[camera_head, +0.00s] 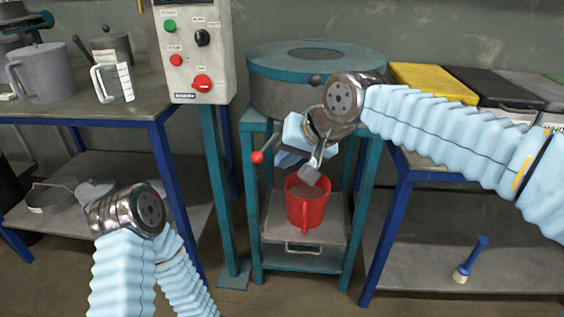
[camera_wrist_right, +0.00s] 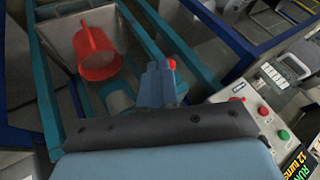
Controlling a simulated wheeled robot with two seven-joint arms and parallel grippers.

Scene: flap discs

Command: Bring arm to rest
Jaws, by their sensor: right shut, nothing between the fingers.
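My right arm reaches in from the right in the head view. Its gripper (camera_head: 311,173) points down just above the red jug (camera_head: 305,213), shut and empty. In the right wrist view its fingers (camera_wrist_right: 157,86) are together, and the red jug (camera_wrist_right: 97,58) stands apart from them at upper left. The jug is upright and holds grey-brown material. My left arm is at lower left in the head view. Its gripper (camera_head: 95,190) is partly hidden behind the wrist, so its jaws are unclear.
The jug stands on a tray (camera_head: 325,232) in a teal stand under a round drum (camera_head: 310,100). A red-knobbed lever (camera_head: 258,157) sticks out left. A control box (camera_head: 193,55) is on a post.

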